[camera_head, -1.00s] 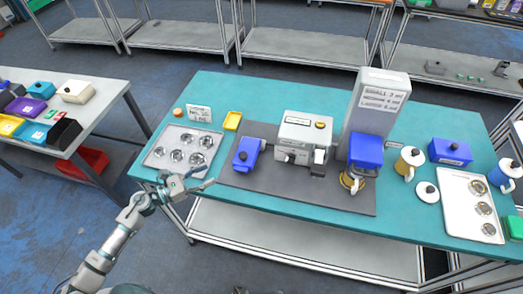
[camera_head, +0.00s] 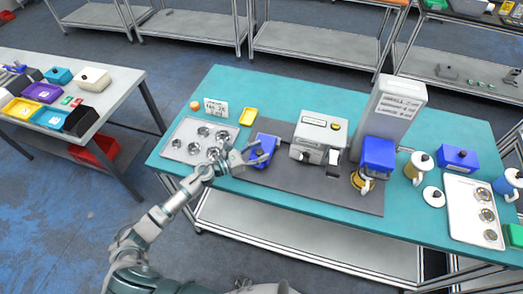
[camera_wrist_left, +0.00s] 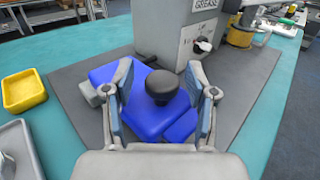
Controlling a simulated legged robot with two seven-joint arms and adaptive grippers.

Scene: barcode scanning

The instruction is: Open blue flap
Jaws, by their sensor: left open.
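A blue block-shaped part with a black round knob (camera_wrist_left: 162,88) lies on the grey mat, left of the grey machine (camera_head: 319,137). The blue part (camera_head: 266,146) is partly hidden by my left gripper (camera_head: 259,154) in the head view. In the left wrist view my left gripper (camera_wrist_left: 162,80) is open, with one finger on each side of the knob and gaps beside it. Another blue box-shaped part (camera_head: 378,156) is on the front of the tall grey dispenser (camera_head: 397,108). I cannot tell which part is the flap. My right gripper is out of view.
A metal tray with round cups (camera_head: 187,151) lies left of the mat, below a small yellow tray (camera_head: 247,117). Mugs, a blue box (camera_head: 458,158) and a second metal tray (camera_head: 460,209) stand on the right. Bare teal tabletop (camera_head: 310,90) lies behind the machine.

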